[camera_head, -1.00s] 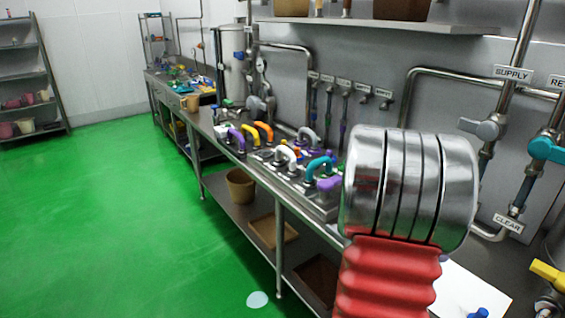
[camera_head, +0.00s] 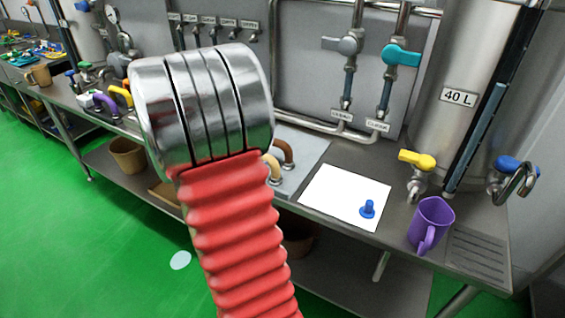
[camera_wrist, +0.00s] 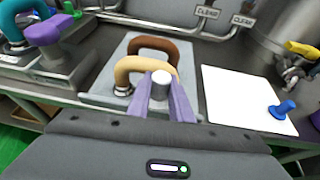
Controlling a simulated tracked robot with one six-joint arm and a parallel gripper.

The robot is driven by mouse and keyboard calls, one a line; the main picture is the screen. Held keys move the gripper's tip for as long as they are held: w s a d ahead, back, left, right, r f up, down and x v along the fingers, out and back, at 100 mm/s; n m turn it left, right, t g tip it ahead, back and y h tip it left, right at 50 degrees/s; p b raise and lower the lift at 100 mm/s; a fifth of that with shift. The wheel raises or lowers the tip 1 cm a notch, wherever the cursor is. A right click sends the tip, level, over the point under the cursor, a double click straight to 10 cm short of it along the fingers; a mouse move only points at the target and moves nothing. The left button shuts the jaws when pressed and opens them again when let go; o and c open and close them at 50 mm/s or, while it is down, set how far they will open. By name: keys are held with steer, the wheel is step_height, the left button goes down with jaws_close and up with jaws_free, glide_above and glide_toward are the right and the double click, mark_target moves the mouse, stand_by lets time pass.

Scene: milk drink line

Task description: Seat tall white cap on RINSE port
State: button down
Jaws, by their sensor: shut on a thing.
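In the wrist view, my gripper (camera_wrist: 168,104) has two pale purple fingers shut on a whitish-grey cylinder (camera_wrist: 160,86), which looks like the tall white cap. Its top faces the camera, and its lower part is hidden between the fingers. It appears in front of a tan hose loop (camera_wrist: 132,68); whether they touch cannot be told. In the head view, my arm covers the gripper and cap. Small wall labels (camera_head: 212,20) are too small to read there, and I cannot make out which port is RINSE.
A white sheet (camera_head: 335,192) lies on the steel bench with a blue peg-like piece (camera_head: 368,209) on it. A purple mug (camera_head: 430,222) stands to the right, near a yellow tap (camera_head: 416,160) and a 40 L tank (camera_head: 462,70). A brown loop (camera_wrist: 165,46) stands behind the tan one.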

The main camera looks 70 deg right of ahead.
steer(key=w+a+f+n+t+y, duration=0.3)
steer(key=w+a+n+t, duration=0.5)
steer(key=w+a, duration=1.2)
steer(key=w+a+f+n+t+y, duration=0.1)
steer(key=w+a+n+t+y, duration=0.1)
steer(key=a, duration=1.1)
steer(key=w+a+f+n+t+y, duration=0.2)
steer(key=a+n+t+y, duration=0.1)
steer(key=a, duration=1.1)
steer(key=shift+w+n+y, duration=0.3)
steer(key=shift+n+y, duration=0.4)
steer(key=shift+n, duration=0.2)
